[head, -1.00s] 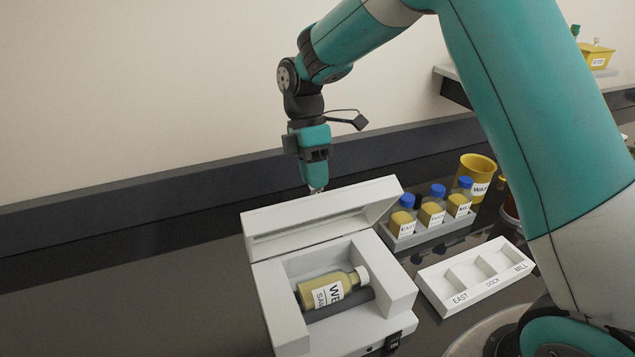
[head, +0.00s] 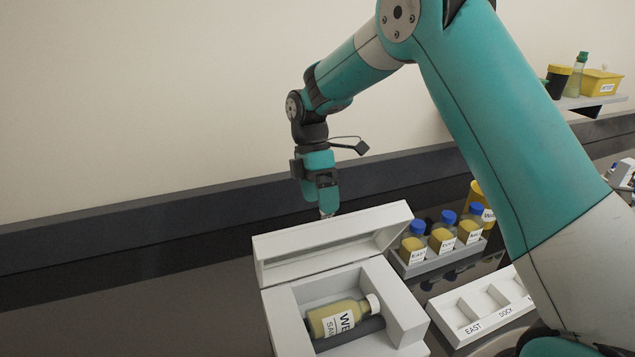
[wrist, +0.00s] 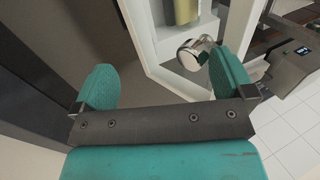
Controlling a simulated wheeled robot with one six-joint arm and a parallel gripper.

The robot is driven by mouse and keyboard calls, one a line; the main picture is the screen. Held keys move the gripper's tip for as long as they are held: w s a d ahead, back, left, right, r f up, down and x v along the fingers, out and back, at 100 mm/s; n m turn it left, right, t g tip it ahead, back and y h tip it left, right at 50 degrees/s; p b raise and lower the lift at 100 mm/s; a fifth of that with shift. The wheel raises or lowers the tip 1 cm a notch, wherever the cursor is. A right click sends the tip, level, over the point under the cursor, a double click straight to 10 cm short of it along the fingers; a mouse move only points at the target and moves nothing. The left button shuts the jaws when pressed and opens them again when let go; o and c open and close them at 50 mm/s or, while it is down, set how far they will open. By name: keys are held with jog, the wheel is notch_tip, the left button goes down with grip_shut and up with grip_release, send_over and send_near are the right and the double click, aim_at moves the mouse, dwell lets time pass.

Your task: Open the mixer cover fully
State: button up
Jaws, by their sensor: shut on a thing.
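The mixer is a white box (head: 283,317) in the lower middle of the head view. Its cover (head: 335,243) is hinged at the back and stands raised, tilted up with its hollow inner side showing. A bottle (head: 338,318) with yellow liquid and a white label lies on its side in the mixer. My gripper (head: 326,212) is behind the cover's upper edge, pointing down. The exact finger contact is partly hidden.
A grey rack (head: 440,258) with blue-capped sample bottles stands right of the mixer. A white labelled tray (head: 470,312) is in front of it, partly hidden by my arm. The wall is close behind. The dark counter left of the mixer is clear.

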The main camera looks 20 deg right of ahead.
jog(key=shift+w+f, duration=0.2)
jog(key=shift+f, duration=0.25)
jog(key=shift+c, duration=0.5)
jog(key=shift+w+r+b, duration=0.35)
jog(key=shift+r+b, duration=0.15)
jog(key=shift+r, duration=0.05)
jog(key=c, duration=0.6)
jog(key=s+p+v, duration=0.1)
jog(key=p+v, duration=0.3)
jog(key=v, duration=0.6)
jog(key=shift+r+p, duration=0.25)
jog(key=shift+p, duration=0.05)
jog(key=shift+w+r+p, duration=0.3)
jog(key=shift+r+p, duration=0.3)
jog(key=shift+p, duration=0.15)
